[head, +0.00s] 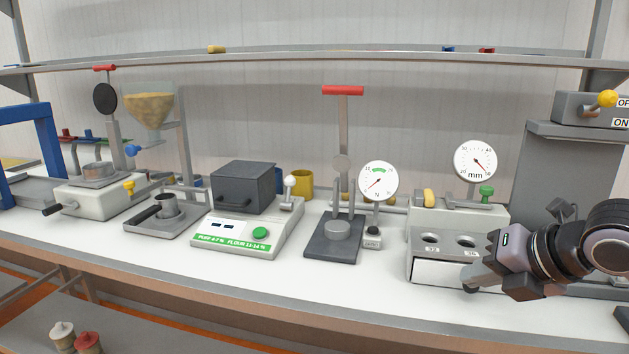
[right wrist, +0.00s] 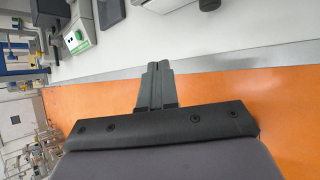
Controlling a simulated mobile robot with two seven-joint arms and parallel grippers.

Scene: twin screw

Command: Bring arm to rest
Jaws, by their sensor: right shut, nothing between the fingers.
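My right gripper (head: 472,284) is at the right end of the bench in the head view, in front of the grey block with two round holes (head: 424,266). It overlaps the block's lower right corner in the picture; I cannot tell whether they touch. In the right wrist view its fingers (right wrist: 158,75) are together with nothing between them, seen against the bench's front edge and the orange floor. My left gripper does not show in the head view.
The white bench (head: 300,280) holds a moisture unit with a green label (head: 240,232), a press with a red handle (head: 345,160), a dial marked N (head: 378,181), and a dial marked mm (head: 475,161). A shelf (head: 300,60) runs above. The bench's front strip is clear.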

